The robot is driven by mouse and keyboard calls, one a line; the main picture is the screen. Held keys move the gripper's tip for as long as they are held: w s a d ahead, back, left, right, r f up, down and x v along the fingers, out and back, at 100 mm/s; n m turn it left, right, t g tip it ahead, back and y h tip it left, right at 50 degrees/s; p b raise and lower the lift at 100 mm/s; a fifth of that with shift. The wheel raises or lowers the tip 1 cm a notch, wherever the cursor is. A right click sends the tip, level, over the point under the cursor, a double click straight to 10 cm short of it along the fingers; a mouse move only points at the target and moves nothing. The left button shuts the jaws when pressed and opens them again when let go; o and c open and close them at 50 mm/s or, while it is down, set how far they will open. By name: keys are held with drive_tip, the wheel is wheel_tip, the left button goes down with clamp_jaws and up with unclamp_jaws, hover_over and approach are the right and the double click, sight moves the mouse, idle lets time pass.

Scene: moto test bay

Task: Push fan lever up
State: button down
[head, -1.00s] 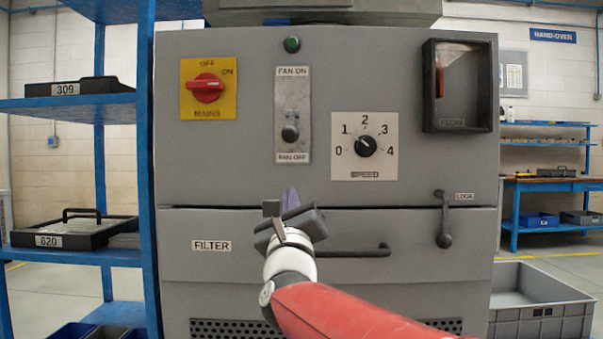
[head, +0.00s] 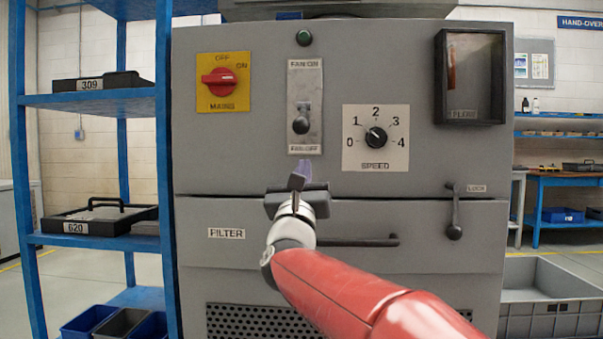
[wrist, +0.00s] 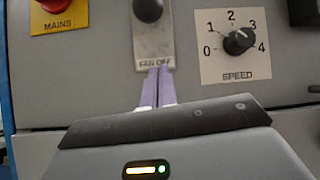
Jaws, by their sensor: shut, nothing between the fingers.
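The fan lever (head: 301,125) is a dark round knob on a pale plate (head: 304,88) marked FAN ON at the top and FAN OFF at the bottom. It sits low on the plate, toward FAN OFF. In the wrist view the knob (wrist: 148,9) is at the top edge, partly cut off. My gripper (head: 302,167) is below the plate in the head view. In the wrist view its purple fingers (wrist: 159,70) are together and empty, pointing up at the FAN OFF label just under the knob. I cannot tell whether the tips touch the panel.
A red mains switch (head: 219,82) is left of the plate and a speed dial (head: 376,137) is right. Below are a drawer handle (head: 358,242) and a lock lever (head: 454,215). Blue shelving (head: 100,101) stands at the left, a grey crate (head: 545,290) at lower right.

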sight(307, 152)
drive_tip(key=p+x, duration=0.2)
drive_tip(key=x, duration=0.4)
drive_tip(key=shift+r, duration=0.15)
drive_tip(key=shift+s+a+r, duration=0.15)
drive_tip(key=shift+s+r, duration=0.1)
drive_tip(key=shift+s, duration=0.4)
drive_tip(key=shift+s+a+r, duration=0.1)
drive_tip(key=shift+s+r, duration=0.2)
drive_tip(key=shift+s, duration=0.3)
drive_tip(key=shift+s+a+r, duration=0.15)
drive_tip(key=shift+s+r, duration=0.1)
drive_tip(key=shift+s, duration=0.4)
drive_tip(key=shift+r, duration=0.1)
